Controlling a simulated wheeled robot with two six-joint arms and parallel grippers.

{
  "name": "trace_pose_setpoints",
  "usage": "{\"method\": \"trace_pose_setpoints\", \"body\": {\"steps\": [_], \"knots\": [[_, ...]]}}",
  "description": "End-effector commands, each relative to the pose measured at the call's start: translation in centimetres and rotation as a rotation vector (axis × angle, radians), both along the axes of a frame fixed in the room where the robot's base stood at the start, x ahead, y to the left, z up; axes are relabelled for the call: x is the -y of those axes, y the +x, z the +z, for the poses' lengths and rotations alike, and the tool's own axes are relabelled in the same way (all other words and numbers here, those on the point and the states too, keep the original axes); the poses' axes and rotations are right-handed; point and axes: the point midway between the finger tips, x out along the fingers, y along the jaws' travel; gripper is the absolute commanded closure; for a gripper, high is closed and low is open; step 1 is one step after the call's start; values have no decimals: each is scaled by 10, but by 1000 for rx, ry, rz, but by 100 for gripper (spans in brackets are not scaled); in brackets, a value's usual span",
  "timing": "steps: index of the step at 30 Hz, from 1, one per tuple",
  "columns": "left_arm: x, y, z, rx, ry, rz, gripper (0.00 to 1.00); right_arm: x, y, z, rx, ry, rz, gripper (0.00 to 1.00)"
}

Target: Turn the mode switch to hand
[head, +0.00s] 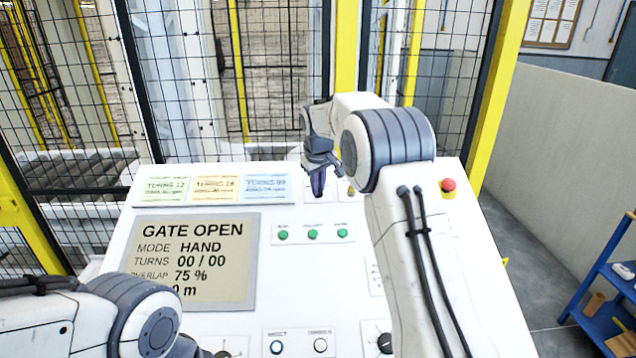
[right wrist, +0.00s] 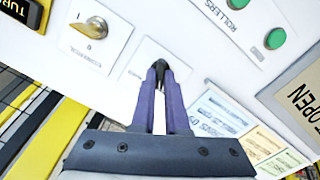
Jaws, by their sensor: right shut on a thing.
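My right gripper (head: 318,190) is over the upper middle of the white sloping panel (head: 160,215), its fingers pointing down at it. In the right wrist view, its purple fingers (right wrist: 160,72) are closed around a small dark knob (right wrist: 159,62) on a white label plate, which I take to be the mode switch. The fingers hide most of the knob, so its angle cannot be read. In the head view the knob is hidden behind the gripper. The display (head: 190,262) reads GATE OPEN and MODE HAND. My left gripper is out of view; only its arm shows at lower left.
A key switch (right wrist: 92,28) sits beside the held knob. Several green lamps (head: 313,235) are below the gripper. A red emergency button (head: 448,186) is at the panel's right. Coloured cards (head: 215,188) lie at upper left. Mesh fencing (head: 270,70) stands behind.

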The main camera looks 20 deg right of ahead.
Motion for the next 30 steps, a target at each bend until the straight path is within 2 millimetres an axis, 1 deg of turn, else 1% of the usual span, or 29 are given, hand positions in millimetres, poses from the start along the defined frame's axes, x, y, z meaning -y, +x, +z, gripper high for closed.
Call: {"method": "trace_pose_setpoints", "body": {"steps": [1,6,13,19,30], "knots": [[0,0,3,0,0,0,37,0,1,3,0,-15,32,100],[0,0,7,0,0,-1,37,-1,1,3,-10,-58,133,100],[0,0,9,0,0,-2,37,-1,1,2,-20,-95,219,100],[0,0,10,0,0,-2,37,-1,1,2,-22,-108,249,100],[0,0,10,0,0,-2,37,-1,2,2,-22,-110,255,100]]}}
